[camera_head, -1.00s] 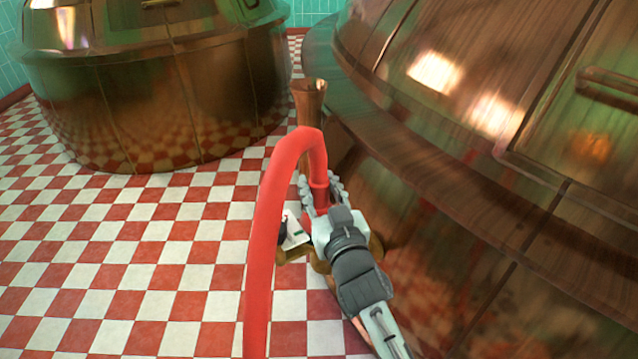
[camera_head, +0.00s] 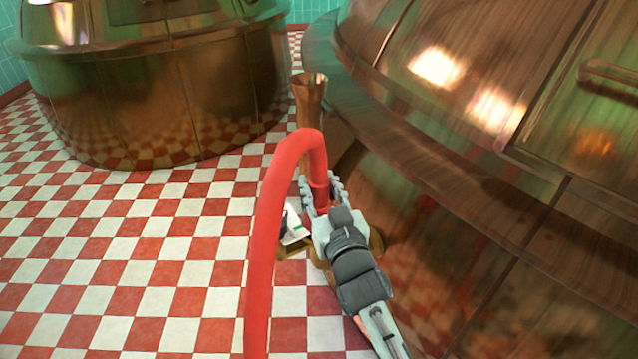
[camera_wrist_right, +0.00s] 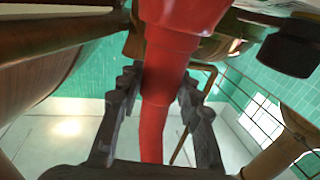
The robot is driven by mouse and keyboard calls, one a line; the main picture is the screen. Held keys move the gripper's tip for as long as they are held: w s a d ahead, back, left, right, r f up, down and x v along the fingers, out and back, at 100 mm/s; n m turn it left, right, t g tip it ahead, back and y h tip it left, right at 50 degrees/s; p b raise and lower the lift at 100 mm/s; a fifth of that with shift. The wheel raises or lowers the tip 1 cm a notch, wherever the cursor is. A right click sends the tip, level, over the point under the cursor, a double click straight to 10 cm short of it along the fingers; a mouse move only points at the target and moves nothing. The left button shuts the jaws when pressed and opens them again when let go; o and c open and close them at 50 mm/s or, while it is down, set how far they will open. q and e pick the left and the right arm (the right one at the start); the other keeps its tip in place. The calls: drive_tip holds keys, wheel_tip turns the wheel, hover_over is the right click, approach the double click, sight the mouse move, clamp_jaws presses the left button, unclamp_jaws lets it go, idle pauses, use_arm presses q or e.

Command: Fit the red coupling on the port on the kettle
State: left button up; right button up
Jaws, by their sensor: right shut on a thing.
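My right gripper (camera_head: 322,197) is low in front of the large copper kettle (camera_head: 450,130) on the right. It is shut on the red coupling (camera_head: 323,209) at the end of a thick red hose (camera_head: 266,240). The hose arches up from the bottom edge and comes down into the fingers. In the right wrist view the red coupling (camera_wrist_right: 165,75) runs between the two dark toothed fingers (camera_wrist_right: 155,105). I cannot clearly make out the port on the kettle, or whether the coupling touches it. My left gripper is not in view.
A flared copper pipe (camera_head: 309,100) rises just behind the hose bend. A small brown stand with a white item (camera_head: 297,234) is left of my gripper. A second copper kettle (camera_head: 150,90) stands at back left. The red-and-white tiled floor (camera_head: 150,260) between is clear.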

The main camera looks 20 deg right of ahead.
drive_tip(key=shift+f+b, duration=0.3)
drive_tip(key=shift+f, duration=0.15)
idle(0.4)
drive_tip(key=o, duration=1.2)
drive_tip(key=shift+c, duration=0.2)
drive_tip(key=shift+f, duration=0.1)
wheel_tip(320, 180, up, 10)
drive_tip(key=shift+r, duration=0.1)
